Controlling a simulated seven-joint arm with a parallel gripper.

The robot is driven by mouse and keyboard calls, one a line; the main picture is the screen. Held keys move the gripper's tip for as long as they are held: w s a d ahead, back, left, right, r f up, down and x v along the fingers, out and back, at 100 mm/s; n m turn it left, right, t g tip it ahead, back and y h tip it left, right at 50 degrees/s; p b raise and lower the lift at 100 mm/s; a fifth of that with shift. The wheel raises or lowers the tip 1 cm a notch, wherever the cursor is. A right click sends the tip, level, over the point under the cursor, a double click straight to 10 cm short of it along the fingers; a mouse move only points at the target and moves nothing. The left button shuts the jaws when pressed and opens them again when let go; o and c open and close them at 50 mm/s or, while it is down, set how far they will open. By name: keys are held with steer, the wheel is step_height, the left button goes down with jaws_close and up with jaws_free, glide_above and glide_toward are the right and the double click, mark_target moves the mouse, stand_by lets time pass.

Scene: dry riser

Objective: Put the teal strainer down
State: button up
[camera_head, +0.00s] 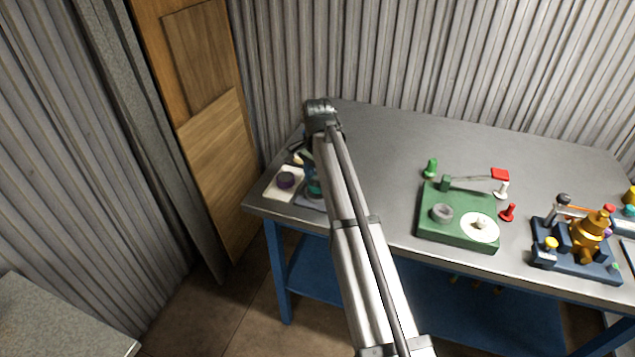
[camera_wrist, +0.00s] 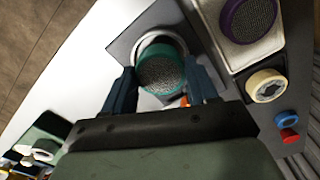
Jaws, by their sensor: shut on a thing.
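The teal strainer (camera_wrist: 161,75) is a round teal ring with a grey mesh face. In the wrist view it sits between the two blue fingers of my gripper (camera_wrist: 163,88), which is shut on it. It is over a white ring on a grey square plate (camera_wrist: 130,48); I cannot tell whether it touches the plate. In the head view the strainer (camera_head: 314,187) shows partly behind my arm, near the left end of the table, and the grey plate (camera_head: 308,202) shows below it.
A white tray (camera_wrist: 226,50) with a purple strainer (camera_wrist: 249,18) is close beside the grey plate. A cream ring (camera_wrist: 266,86) and small blue and red parts (camera_wrist: 287,126) lie near. A green fixture (camera_head: 457,232) and a dark blue fixture (camera_head: 572,262) stand to the right on the metal table (camera_head: 385,135).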

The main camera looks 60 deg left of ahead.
mark_target(317, 182)
steer(key=shift+f, duration=0.75)
steer(key=shift+f, duration=0.15)
steer(key=o, duration=1.1)
steer(key=shift+o, duration=0.2)
step_height(317, 182, up, 12)
